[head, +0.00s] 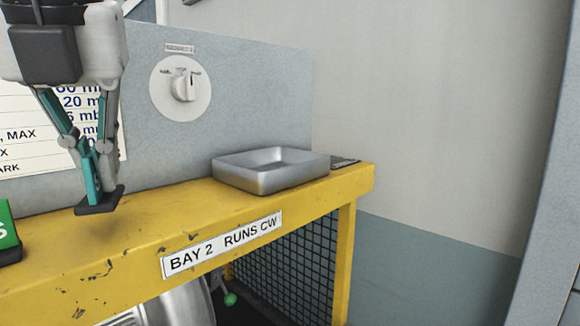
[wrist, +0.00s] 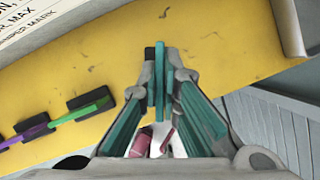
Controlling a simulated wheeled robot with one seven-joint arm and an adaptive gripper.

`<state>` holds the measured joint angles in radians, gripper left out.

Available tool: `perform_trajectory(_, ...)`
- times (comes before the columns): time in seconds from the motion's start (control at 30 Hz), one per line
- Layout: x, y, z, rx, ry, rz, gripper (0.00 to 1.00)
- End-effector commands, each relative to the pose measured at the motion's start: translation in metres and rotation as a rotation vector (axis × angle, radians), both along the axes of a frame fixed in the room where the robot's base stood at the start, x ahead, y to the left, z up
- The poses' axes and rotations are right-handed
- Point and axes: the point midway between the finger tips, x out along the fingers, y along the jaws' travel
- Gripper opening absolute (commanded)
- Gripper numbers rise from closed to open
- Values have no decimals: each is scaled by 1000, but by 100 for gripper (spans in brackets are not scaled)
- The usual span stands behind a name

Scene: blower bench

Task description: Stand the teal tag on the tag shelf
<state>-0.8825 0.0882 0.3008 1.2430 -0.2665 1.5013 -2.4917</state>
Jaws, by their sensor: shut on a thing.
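My gripper (head: 97,158) points down over the left part of the yellow bench (head: 150,224) in the head view. It is shut on the teal tag (head: 90,180), a thin upright plate with a dark flat foot. In the wrist view the teal tag (wrist: 160,75) stands between the fingertips (wrist: 163,85), its dark foot showing beside it. The foot is at or just above the bench top; I cannot tell if it touches. I cannot make out a tag shelf for certain in either view.
Purple (wrist: 33,128) and green (wrist: 88,111) tags with dark feet show in the wrist view.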

Motion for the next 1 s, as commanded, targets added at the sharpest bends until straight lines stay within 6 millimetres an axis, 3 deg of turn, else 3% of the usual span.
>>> perform_trajectory(0.2,0,-1,-25,-1,0,0,0)
perform_trajectory(0.63,0,-1,-31,0,0,-1,0)
perform_trajectory(0.7,0,-1,-30,0,0,-1,21)
perform_trajectory(0.73,0,-1,-30,0,0,-1,25)
perform_trajectory(1.0,0,-1,-29,0,1,-1,25)
